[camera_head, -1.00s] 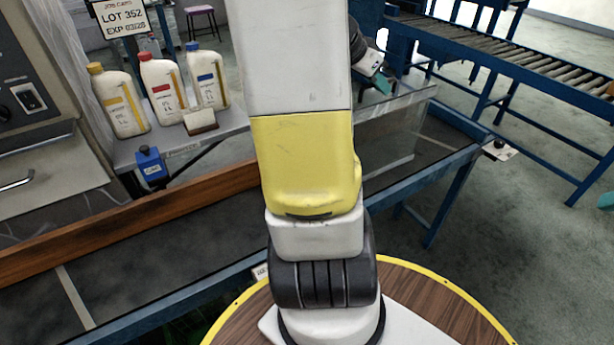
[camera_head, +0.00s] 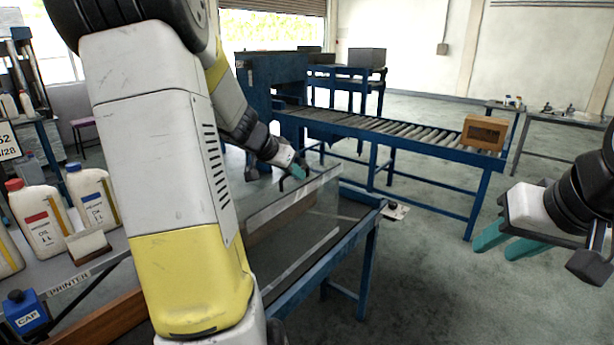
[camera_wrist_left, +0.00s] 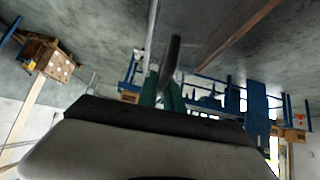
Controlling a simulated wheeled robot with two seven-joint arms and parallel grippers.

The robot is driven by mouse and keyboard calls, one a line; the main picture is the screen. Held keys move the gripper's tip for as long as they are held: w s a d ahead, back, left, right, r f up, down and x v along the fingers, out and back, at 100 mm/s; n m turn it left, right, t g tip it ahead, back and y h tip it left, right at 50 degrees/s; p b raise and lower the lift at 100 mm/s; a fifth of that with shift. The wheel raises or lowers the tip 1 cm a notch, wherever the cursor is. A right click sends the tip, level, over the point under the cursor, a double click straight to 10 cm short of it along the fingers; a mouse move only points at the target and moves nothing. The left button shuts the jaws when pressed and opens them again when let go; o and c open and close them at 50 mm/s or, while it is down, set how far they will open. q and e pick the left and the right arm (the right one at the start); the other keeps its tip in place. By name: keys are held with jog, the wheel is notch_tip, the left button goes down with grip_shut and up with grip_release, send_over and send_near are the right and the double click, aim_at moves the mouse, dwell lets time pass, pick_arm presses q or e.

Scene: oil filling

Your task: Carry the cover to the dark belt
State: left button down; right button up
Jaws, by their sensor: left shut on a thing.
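My left gripper (camera_head: 298,170) is near the back end of the clear guard over the dark belt (camera_head: 352,209). In the left wrist view its teal fingers (camera_wrist_left: 161,90) are shut on a dark, narrow, rounded thing (camera_wrist_left: 172,55), which I take for the cover. It sticks out past the fingertips, and its full shape cannot be told.
The clear guard (camera_head: 320,222) stands along the dark belt. A roller conveyor (camera_head: 400,130) with a brown box (camera_head: 484,134) runs behind. Oil bottles (camera_head: 40,218), a blue CAP box (camera_head: 24,312) and a printer label (camera_head: 70,282) are at the left. Open floor lies at the right.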

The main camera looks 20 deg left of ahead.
pick_arm(q)
jog(key=w+a+f, duration=0.4)
jog(key=w, duration=0.5)
jog(key=shift+a+f, duration=0.15)
jog(key=shift+f, duration=0.15)
jog(key=c, duration=1.5)
grip_release()
jog(key=shift+f, duration=0.1)
